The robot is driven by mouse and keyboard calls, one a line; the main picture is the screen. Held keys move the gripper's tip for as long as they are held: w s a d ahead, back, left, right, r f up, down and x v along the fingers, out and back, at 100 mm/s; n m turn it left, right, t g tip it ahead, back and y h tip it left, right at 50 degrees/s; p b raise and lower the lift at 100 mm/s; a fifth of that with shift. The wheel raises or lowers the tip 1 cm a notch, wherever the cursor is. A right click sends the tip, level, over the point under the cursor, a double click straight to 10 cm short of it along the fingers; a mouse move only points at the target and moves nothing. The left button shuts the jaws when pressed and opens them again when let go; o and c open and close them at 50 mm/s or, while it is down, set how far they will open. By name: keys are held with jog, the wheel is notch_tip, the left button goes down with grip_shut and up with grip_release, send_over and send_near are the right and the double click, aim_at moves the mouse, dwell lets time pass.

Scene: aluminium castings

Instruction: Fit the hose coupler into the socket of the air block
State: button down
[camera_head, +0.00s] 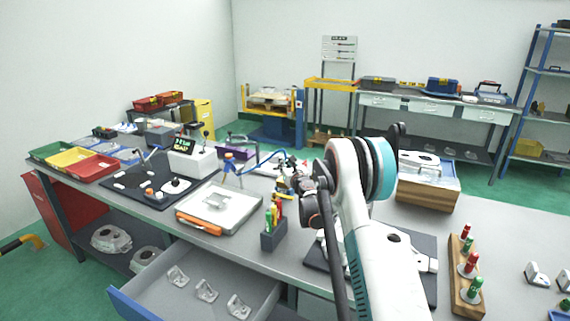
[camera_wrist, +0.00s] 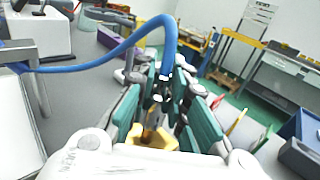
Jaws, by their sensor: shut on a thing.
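My gripper (camera_wrist: 163,84) is shut on the hose coupler (camera_wrist: 162,92), a small dark and metallic piece between the teal fingers; the fingers hide much of it. A blue hose (camera_wrist: 120,48) arches from the left side of the wrist view and comes down to the coupler. In the head view my gripper (camera_head: 291,184) is above the main bench, and the hose (camera_head: 262,163) runs to it from a small stand (camera_head: 230,168) on the left. I cannot pick out the air block or its socket with certainty; a cluster of small parts beyond the fingers is partly hidden.
A white box with a lit display (camera_head: 202,163) is farther left. A wooden-based case (camera_head: 425,195) stands on the right. An open drawer (camera_head: 180,312) juts out in front.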

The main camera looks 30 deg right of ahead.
jog(key=shift+f+b, duration=0.95)
jog(key=shift+f, duration=0.4)
jog(key=c, duration=1.4)
grip_release()
notch_tip(320, 180, up, 10)
